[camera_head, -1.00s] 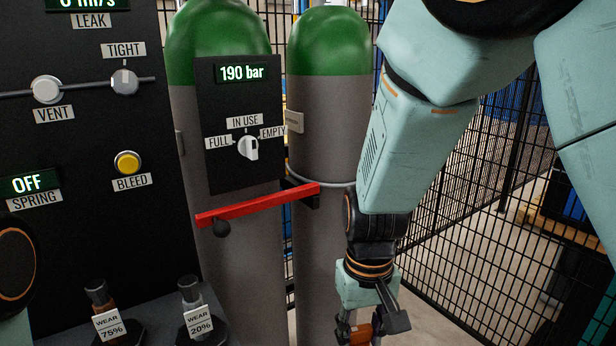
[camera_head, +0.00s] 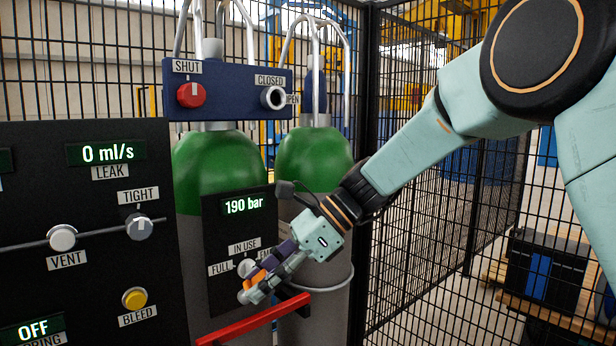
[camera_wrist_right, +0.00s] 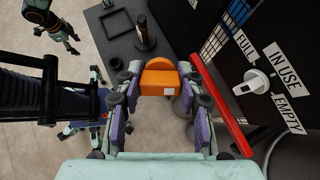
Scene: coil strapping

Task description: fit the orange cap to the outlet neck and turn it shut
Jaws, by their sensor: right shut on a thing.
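The orange cap (camera_wrist_right: 158,77) sits between the fingers of my right gripper (camera_wrist_right: 160,90) in the right wrist view. My right gripper (camera_head: 256,284) is shut on it in the head view, where only a little of the orange cap (camera_head: 262,277) shows between the fingers. The gripper is in front of the 190 bar panel, just above the red bar. A round, pale-rimmed outlet neck (camera_head: 273,98) faces forward on the blue block, below the CLOSED label, above and apart from the gripper. A teal and black arm part (camera_wrist_right: 62,30) shows at upper left in the wrist view; its jaws are unclear.
The blue block (camera_head: 218,74) carries a red SHUT knob (camera_head: 191,95). The red bar (camera_head: 255,320) runs below the gripper. A black panel (camera_head: 40,160) stands left, and a mesh fence (camera_head: 430,240) stands right. Green-topped cylinders (camera_head: 222,165) stand behind.

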